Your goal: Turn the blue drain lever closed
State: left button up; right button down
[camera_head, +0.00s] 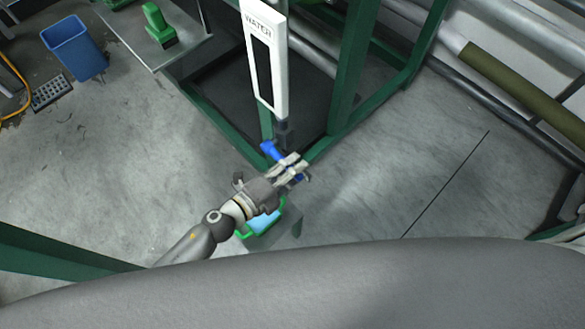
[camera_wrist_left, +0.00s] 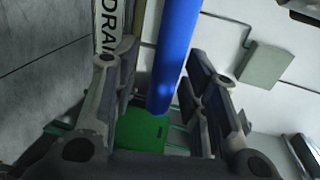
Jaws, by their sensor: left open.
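The blue drain lever (camera_head: 268,147) is at the foot of the white WATER gauge in the head view. My left gripper (camera_head: 290,168) is at it and covers part of it; a bit of blue also shows beyond the fingers. In the left wrist view the blue lever (camera_wrist_left: 176,55) comes down from the top edge as a long bar. Its rounded end lies between the two spread fingers of my left gripper (camera_wrist_left: 168,95), with gaps visible at both sides. A white DRAIN label (camera_wrist_left: 108,30) is just left of the lever. My right gripper is not in view.
The white WATER gauge (camera_head: 281,75) stands above the lever, beside a green frame post (camera_head: 352,65). A green-rimmed box with light blue inside (camera_head: 262,222) is below my left gripper. A blue bin (camera_head: 75,48) stands at upper left. Grey floor lies open on both sides.

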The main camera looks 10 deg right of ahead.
pick_arm(q)
jog(key=v, duration=1.2)
dwell(0.3)
jog(key=w+a+f+n+t+y, duration=0.1)
jog(key=w+a+f+n+y, duration=0.15)
jog(key=a+f+n, duration=0.4)
jog(key=w+a+f+n+y, duration=0.1)
jog(key=a+f+n+y, duration=0.25)
jog(key=f, duration=0.55)
jog(key=s+a+f+n+g+y, duration=0.1)
jog(key=s+a+f+n+y, duration=0.15)
jog(key=f, duration=0.25)
jog(key=s+a+f+n+y, duration=0.2)
jog(key=a+f+n, duration=0.15)
jog(key=f, duration=0.25)
jog(key=s+a+f+n+g, duration=0.1)
jog(key=s+f+n+g, duration=0.1)
jog(key=s, duration=0.6)
jog(key=s+f+n+g+y, duration=0.1)
jog(key=s+f+n+g, duration=0.2)
jog(key=s+f+n, duration=0.2)
jog(key=s+a+f+n+g+y+p, duration=0.1)
jog(key=s+f+n+g, duration=0.2)
jog(key=s+f, duration=0.3)
jog(key=s, duration=0.5)
jog(key=shift+s+a+f+n, duration=0.3)
jog(key=shift+s+f, duration=0.05)
jog(key=shift+s, duration=0.05)
